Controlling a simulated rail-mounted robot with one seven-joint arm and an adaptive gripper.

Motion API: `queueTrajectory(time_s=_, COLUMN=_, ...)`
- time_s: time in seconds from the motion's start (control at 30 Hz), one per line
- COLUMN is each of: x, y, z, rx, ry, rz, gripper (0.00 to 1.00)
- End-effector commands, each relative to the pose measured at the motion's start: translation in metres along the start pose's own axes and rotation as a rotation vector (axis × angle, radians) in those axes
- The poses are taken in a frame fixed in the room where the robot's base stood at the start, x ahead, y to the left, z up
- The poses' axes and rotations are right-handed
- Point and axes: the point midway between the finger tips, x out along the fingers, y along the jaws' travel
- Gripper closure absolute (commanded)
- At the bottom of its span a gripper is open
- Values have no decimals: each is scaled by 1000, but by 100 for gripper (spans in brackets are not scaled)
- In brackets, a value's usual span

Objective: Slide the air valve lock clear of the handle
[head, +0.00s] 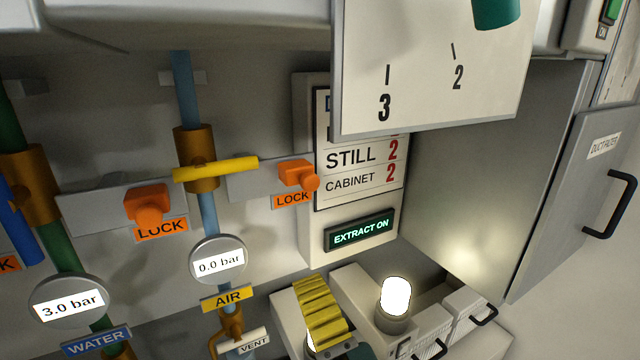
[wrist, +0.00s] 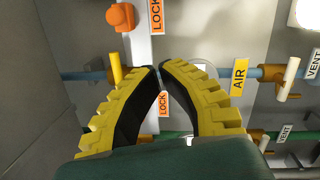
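The air valve (head: 197,145) is a brass body on a blue pipe, with a yellow handle (head: 215,169) lying nearly level across it. An orange lock (head: 298,174) sits on a rail to its right, with a visible gap to the handle's end. In the wrist view this lock (wrist: 121,17) is at the top and the yellow handle (wrist: 116,68) is below it, partly behind a finger. My gripper (wrist: 159,68) has yellow fingers with black pads, tips almost together, nothing between them. In the head view my gripper (head: 318,310) is low, below and apart from the lock.
Another orange lock (head: 148,205) is left of the air valve, towards the water pipe. The air gauge (head: 219,260) reads 0.0 bar; the water gauge (head: 69,300) reads 3.0 bar. A numbered panel (head: 420,100) overhangs upper right. A lit lamp (head: 395,297) stands beside my gripper.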

Motion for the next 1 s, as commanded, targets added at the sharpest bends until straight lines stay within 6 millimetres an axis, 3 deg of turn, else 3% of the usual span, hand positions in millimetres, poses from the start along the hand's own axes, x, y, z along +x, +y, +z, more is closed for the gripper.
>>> queueTrajectory(time_s=0.3, x=-51, y=9, z=40, rx=874, ry=-230, rz=221, gripper=100)
queueTrajectory(time_s=0.5, x=-84, y=33, z=58, rx=1380, ry=-212, rz=450, gripper=100)
queueTrajectory(time_s=0.6, x=-85, y=36, z=60, rx=1637, ry=-153, rz=509, gripper=100)
queueTrajectory(time_s=0.63, x=-83, y=66, z=66, rx=1626, ry=-153, rz=510, gripper=100)
queueTrajectory(time_s=0.8, x=-76, y=126, z=77, rx=1630, ry=-155, rz=506, gripper=100)
queueTrajectory(time_s=0.9, x=-73, y=148, z=81, rx=1635, ry=-155, rz=505, gripper=100)
queueTrajectory(time_s=1.0, x=-72, y=156, z=83, rx=1637, ry=-155, rz=505, gripper=100)
